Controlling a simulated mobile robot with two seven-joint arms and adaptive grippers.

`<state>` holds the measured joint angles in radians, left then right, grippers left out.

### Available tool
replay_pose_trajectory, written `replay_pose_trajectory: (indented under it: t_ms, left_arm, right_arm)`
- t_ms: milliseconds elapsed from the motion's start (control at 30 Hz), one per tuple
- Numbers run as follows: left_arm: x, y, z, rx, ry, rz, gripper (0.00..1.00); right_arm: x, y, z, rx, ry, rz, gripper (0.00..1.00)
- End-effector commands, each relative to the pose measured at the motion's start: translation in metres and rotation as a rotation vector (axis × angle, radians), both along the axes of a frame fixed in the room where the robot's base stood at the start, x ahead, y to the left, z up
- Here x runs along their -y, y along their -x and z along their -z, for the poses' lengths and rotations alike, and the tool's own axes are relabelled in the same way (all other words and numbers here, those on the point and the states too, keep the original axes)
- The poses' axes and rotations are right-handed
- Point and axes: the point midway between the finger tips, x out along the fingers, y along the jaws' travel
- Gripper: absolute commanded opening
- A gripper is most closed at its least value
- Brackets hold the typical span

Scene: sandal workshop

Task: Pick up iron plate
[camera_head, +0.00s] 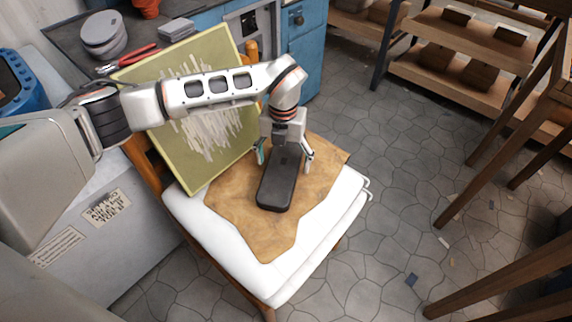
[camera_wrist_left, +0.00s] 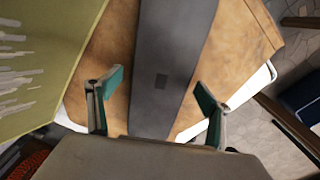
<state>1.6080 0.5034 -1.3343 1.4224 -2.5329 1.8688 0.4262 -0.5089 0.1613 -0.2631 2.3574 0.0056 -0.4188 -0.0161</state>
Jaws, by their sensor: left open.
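The iron plate (camera_head: 275,192) is a dark, long block with rounded ends, lying on a brown leather piece (camera_head: 239,220) on the white chair cushion (camera_head: 214,236). My left gripper (camera_head: 284,160) is open at the plate's far end, with one finger on each side of it. In the left wrist view the dark plate (camera_wrist_left: 165,65) runs between the two green-padded fingers (camera_wrist_left: 157,98), with a visible gap to each finger. Whether the fingers are at the plate's height cannot be told. My right gripper is not in view.
A green-framed board (camera_head: 191,174) with white streaks leans against the chair back at the left. A counter with red pliers (camera_head: 128,62) and a blue cabinet (camera_head: 305,50) stand behind. Wooden shelves (camera_head: 452,66) are at the right. The tiled floor (camera_head: 400,150) right of the chair is mostly clear.

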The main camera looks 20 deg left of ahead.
Motion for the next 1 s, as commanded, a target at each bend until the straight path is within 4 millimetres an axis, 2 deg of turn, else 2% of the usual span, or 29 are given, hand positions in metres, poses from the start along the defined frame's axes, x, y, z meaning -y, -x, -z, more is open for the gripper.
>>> replay_pose_trajectory:
  t_ms: [233, 267, 533, 567, 867, 1000]
  left_arm:
    - [0.0, -0.002, -0.001, 0.008, 0.002, 0.0, 0.79]
    - [0.0, -0.002, -0.001, 0.008, 0.002, 0.0, 0.74]
    - [0.0, -0.002, 0.0, 0.006, 0.001, 0.0, 0.04]
    - [0.001, -0.005, -0.005, 0.015, 0.006, 0.0, 0.04]
    - [0.001, -0.004, -0.007, 0.014, 0.005, 0.001, 0.04]
    - [0.001, -0.005, -0.021, 0.017, 0.005, 0.0, 0.04]
  right_arm:
    - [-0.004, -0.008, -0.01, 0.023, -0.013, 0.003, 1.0]
    - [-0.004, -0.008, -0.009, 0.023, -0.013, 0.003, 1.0]
    - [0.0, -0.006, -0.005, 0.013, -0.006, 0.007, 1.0]
    - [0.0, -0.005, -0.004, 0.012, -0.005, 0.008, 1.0]
    - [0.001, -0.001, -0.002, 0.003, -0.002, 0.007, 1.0]
    - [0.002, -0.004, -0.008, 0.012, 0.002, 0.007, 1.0]
